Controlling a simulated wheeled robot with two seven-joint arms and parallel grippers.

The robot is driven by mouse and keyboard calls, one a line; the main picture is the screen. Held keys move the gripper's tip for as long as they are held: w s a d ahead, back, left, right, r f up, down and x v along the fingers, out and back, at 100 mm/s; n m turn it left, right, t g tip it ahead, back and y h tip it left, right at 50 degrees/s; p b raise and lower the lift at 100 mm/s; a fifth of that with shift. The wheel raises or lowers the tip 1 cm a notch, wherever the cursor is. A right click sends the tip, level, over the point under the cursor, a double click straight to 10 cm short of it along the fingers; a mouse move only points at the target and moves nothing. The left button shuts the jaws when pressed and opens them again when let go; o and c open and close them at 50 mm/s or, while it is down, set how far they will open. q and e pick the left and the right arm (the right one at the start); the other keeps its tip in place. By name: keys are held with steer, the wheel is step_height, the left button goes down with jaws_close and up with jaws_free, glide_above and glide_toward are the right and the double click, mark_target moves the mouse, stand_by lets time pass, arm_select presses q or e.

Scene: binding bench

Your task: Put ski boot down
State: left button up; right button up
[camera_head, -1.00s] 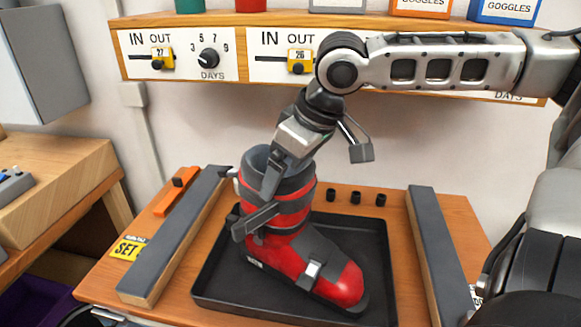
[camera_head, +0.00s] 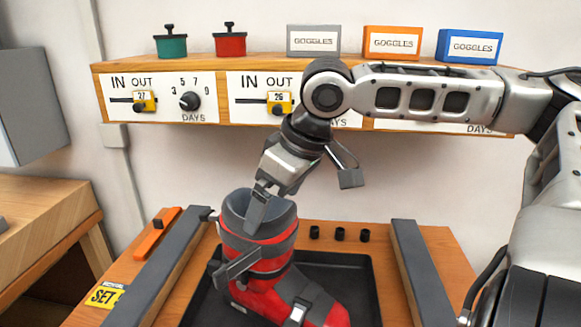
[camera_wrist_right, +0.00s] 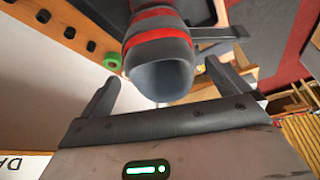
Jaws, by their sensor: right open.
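The ski boot (camera_head: 268,262) is red with grey bands and a grey cuff. It stands upright in a black tray (camera_head: 365,290) on the wooden bench, its toe pointing right and toward me. The lower part of the boot is cut off by the frame. My right gripper (camera_head: 258,208) is above the boot, one finger showing in front of the cuff's upper rim. In the right wrist view the open cuff (camera_wrist_right: 160,72) lies between the two spread fingers, with room at both sides. My left gripper is not in view.
Grey-topped rails (camera_head: 172,265) and (camera_head: 422,275) flank the tray. Several small black cups (camera_head: 340,234) stand behind it. An orange bar (camera_head: 157,232) lies at left. A shelf (camera_head: 340,68) above holds goggles boxes (camera_head: 392,42) and dial panels.

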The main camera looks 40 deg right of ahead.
steer(key=a+v, duration=0.1)
steer(key=v, duration=0.8)
steer(key=shift+d, duration=0.5)
steer(key=shift+s, duration=0.1)
